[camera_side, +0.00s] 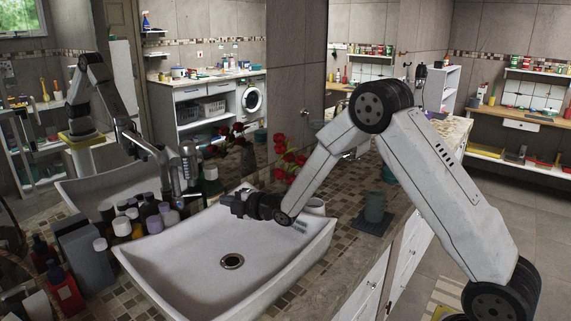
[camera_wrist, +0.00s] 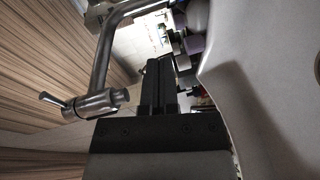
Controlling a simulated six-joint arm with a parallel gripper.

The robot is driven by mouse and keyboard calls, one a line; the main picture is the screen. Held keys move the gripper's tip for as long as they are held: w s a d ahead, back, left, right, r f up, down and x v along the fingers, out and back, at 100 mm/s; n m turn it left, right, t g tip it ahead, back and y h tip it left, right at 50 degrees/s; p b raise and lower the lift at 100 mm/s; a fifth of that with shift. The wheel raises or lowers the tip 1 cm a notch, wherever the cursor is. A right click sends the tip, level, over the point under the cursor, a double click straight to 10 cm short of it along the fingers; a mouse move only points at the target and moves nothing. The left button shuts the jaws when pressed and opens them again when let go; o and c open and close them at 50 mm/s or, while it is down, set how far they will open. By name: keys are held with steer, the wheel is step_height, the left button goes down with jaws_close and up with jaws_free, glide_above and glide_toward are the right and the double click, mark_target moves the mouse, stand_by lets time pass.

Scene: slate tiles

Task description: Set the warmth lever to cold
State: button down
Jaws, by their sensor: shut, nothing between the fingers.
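The metal tap stands behind the white basin at the left in the side view (camera_side: 169,176). In the wrist view, its bent pipe (camera_wrist: 104,55) rises at the upper left. A short metal lever (camera_wrist: 54,100) with a dark tip sticks out to the left from its cylindrical body (camera_wrist: 95,103). My gripper (camera_side: 226,202) is over the back part of the basin in the side view. In the wrist view, my gripper's dark fingers (camera_wrist: 159,66) are shut and empty, to the right of the tap and apart from the lever. The lever is too small to make out clearly in the side view.
The white basin (camera_side: 300,255) has open room inside. Several capped bottles (camera_side: 125,226) crowd its left rim. Red flowers (camera_side: 285,160) stand behind it, and a grey-green cup (camera_side: 375,207) stands on a dark mat to the right. A mirror fills the back left.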

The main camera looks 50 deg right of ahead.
steer(key=shift+f, duration=0.9)
steer(key=shift+w, duration=0.1)
glide_toward(201, 193)
steer(key=shift+w+a, duration=2.2)
steer(key=shift+a, duration=0.65)
steer(key=shift+w+d+f, duration=0.3)
steer(key=shift+w+d, duration=0.3)
steer(key=shift+w, duration=0.2)
steer(key=shift+w+d+f, duration=0.35)
steer(key=shift+w+d, duration=0.2)
steer(key=shift+w, duration=0.25)
steer(key=shift+w+d, duration=0.25)
steer(key=shift+d, duration=0.15)
steer(key=shift+w+d, duration=0.5)
steer(key=shift+d, duration=0.05)
steer(key=shift+w+d, duration=0.65)
steer(key=shift+w, duration=0.4)
